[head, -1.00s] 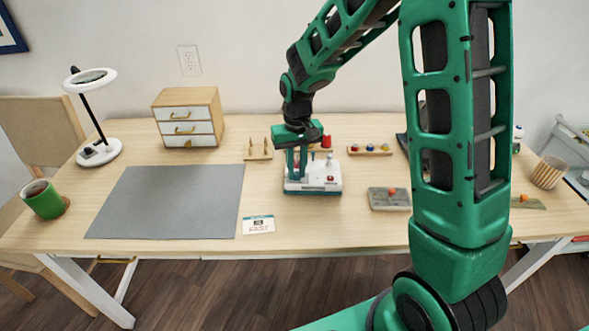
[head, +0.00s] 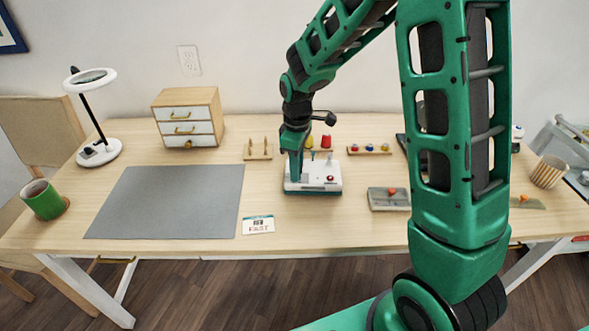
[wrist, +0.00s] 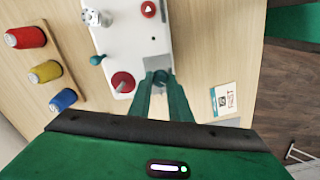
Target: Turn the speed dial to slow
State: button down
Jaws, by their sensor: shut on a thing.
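The white machine with a teal base (head: 325,186) stands near the middle of the table. My gripper (head: 296,178) points down at the left part of its top. In the wrist view my gripper (wrist: 160,80) has its fingertips closed around a small dark teal knob, which appears to be the speed dial (wrist: 160,75). The fingers hide most of it, and I cannot read its setting. A card reading FAST (head: 258,225) lies in front.
A grey mat (head: 170,202) lies to the left. Spools of thread, red (wrist: 25,37), yellow (wrist: 45,71) and blue (wrist: 63,99), stand on a rack behind the machine. A grey block (head: 388,199) with an orange knob sits to the right.

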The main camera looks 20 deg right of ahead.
jog(key=n, duration=0.4)
jog(key=shift+n, duration=2.3)
jog(key=c, duration=1.6)
grip_release()
jog(key=shift+c, duration=0.2)
jog(key=shift+r, duration=0.1)
notch_tip(320, 180, up, 11)
jog(key=shift+f, duration=0.2)
jog(key=shift+w, duration=0.1)
